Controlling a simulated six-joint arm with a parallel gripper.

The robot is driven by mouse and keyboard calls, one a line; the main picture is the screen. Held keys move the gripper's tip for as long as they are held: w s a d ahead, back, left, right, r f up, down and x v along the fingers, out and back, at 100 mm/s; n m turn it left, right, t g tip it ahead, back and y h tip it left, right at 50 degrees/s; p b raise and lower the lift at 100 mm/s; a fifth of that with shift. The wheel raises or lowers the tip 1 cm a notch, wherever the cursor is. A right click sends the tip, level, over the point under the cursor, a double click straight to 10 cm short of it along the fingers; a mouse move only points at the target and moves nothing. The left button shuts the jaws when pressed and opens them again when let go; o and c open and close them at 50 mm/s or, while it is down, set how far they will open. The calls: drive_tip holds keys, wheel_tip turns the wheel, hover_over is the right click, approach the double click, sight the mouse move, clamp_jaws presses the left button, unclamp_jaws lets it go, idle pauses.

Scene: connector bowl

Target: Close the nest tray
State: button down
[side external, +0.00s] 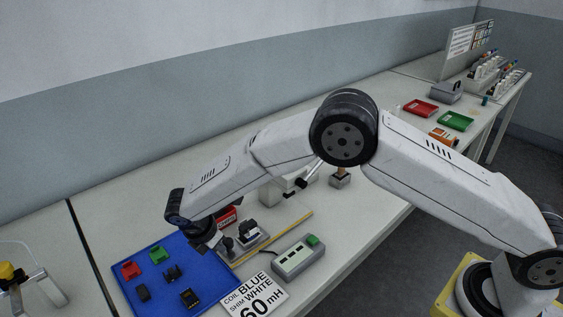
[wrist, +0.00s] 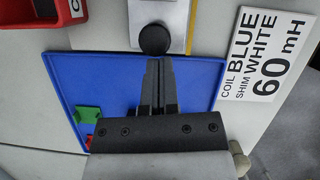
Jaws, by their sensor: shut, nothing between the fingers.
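The nest tray appears to be the pale grey metal plate (wrist: 178,42) with a round black knob (wrist: 154,39) at the top of the wrist view. In the side view, the grey fixture (side external: 262,241) sits at the right edge of the blue mat, with a dark part on it. How far the tray is open cannot be told. My gripper (wrist: 159,62) is shut and empty, its fingertips at the near side of the knob; contact is unclear. In the side view my gripper (side external: 224,248) is low, just left of the fixture.
The blue mat (side external: 205,293) holds red, green and black connectors. A printed card (side external: 255,296), a grey box with a green button (side external: 298,258) and a yellow strip (side external: 285,231) lie to the right. A red bin (side external: 227,216) stands behind the gripper.

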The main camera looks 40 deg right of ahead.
sight(246, 229)
drive_tip(key=d, duration=0.9)
drive_tip(key=shift+d, duration=0.2)
drive_tip(key=shift+a, duration=0.2)
drive_tip(key=shift+s+a, duration=0.15)
drive_tip(key=shift+a, duration=0.4)
drive_tip(key=a, duration=0.1)
drive_tip(key=a+r, duration=0.1)
drive_tip(key=a, duration=0.1)
drive_tip(key=shift+s, duration=0.2)
drive_tip(key=w+a+r+m+g, duration=0.1)
drive_tip(key=w+a+r+m, duration=0.2)
drive_tip(key=r, duration=0.5)
drive_tip(key=shift+a+r+m, duration=0.25)
drive_tip(key=shift+m, duration=0.05)
drive_tip(key=shift+f, duration=0.1)
